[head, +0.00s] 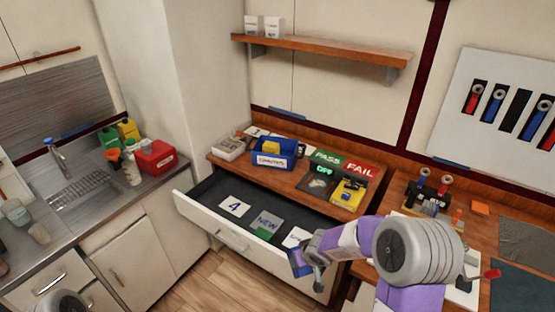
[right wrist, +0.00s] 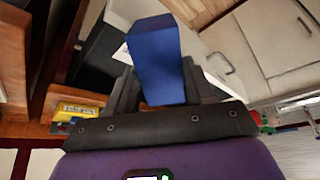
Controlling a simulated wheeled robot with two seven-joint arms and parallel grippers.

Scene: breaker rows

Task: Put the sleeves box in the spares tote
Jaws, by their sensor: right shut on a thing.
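My right gripper (head: 308,264) is shut on a dark blue box, held in front of the open drawer (head: 190,209). In the right wrist view the plain blue box (right wrist: 155,58) stands up between the fingers of the right gripper (right wrist: 160,90). No label shows on it, so I cannot confirm it is the sleeves box. A blue open tote (head: 283,164) with a white label and a yellow item inside stands on the wooden counter. I cannot read its label clearly enough to confirm it is the spares tote. My left gripper is out of view.
The drawer holds a "4" card (head: 235,207), a "NEW" card (head: 268,221) and a green item (head: 264,234). PASS (head: 327,158) and FAIL (head: 360,169) signs and a yellow device (head: 350,192) lie right of the tote. A red box (head: 155,158) stands by the sink.

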